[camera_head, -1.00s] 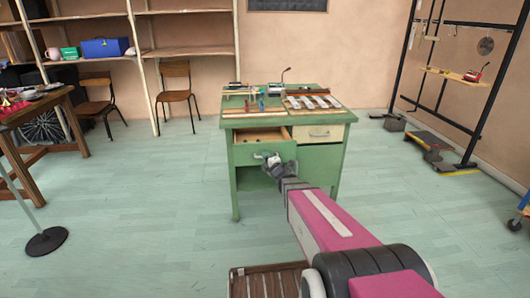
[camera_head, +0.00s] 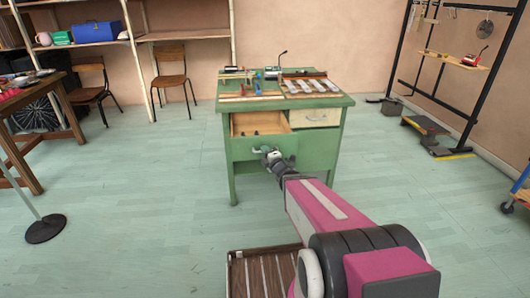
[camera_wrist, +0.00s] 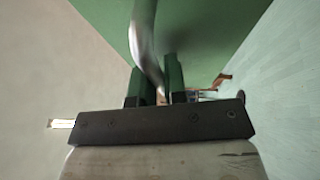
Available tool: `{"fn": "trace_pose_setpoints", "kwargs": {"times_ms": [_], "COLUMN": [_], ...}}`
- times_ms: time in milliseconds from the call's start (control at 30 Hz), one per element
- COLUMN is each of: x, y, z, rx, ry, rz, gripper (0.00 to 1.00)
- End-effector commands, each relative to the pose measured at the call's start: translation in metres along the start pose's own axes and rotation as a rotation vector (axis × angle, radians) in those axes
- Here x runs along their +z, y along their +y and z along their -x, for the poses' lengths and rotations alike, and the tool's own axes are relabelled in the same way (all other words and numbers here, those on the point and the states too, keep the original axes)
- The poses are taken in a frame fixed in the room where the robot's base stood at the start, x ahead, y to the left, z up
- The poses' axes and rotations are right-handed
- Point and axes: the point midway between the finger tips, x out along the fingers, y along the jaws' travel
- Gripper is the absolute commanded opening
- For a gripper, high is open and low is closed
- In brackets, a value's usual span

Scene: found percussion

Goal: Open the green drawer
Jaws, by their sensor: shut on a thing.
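The green drawer (camera_head: 250,146) is in the left half of the green workbench (camera_head: 318,165). It stands pulled out toward me, and its wooden inside with a few small dark items shows from above. My gripper (camera_head: 266,152) is at the drawer's front. In the wrist view my gripper (camera_wrist: 155,90) has its two fingers on either side of a curved metal handle (camera_wrist: 143,35), shut on it. The green drawer front fills the top of the wrist view. The handle is mostly hidden by my gripper in the head view.
A cream drawer (camera_head: 315,118) beside it is shut. Tools and metal bars lie on the benchtop. A table (camera_head: 40,120) stands at left with a round-based stand (camera_head: 45,229) before it. A black rack (camera_head: 470,90) is at right.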

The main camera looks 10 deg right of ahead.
Motion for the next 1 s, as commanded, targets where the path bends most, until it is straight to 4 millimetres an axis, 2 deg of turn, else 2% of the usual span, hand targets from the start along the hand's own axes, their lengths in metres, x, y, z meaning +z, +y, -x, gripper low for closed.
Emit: {"fn": "trace_pose_setpoints", "kwargs": {"times_ms": [33, 67, 333, 467, 800, 1000], "x": [0.001, 0.001, 0.0, 0.0, 0.0, 0.0], "y": [-0.001, -0.001, -0.001, 0.0, 0.001, 0.0], "z": [0.0, 0.0, 0.0, 0.009, 0.069, 0.097], "rx": [-0.003, -0.003, -0.002, -0.002, -0.004, -0.002], "ry": [-0.002, -0.002, -0.001, -0.002, -0.003, -0.003], "rz": [0.0, 0.0, 0.0, 0.0, 0.0, 0.0], "gripper": [0.16, 0.22, 0.22, 0.22, 0.22, 0.22]}}
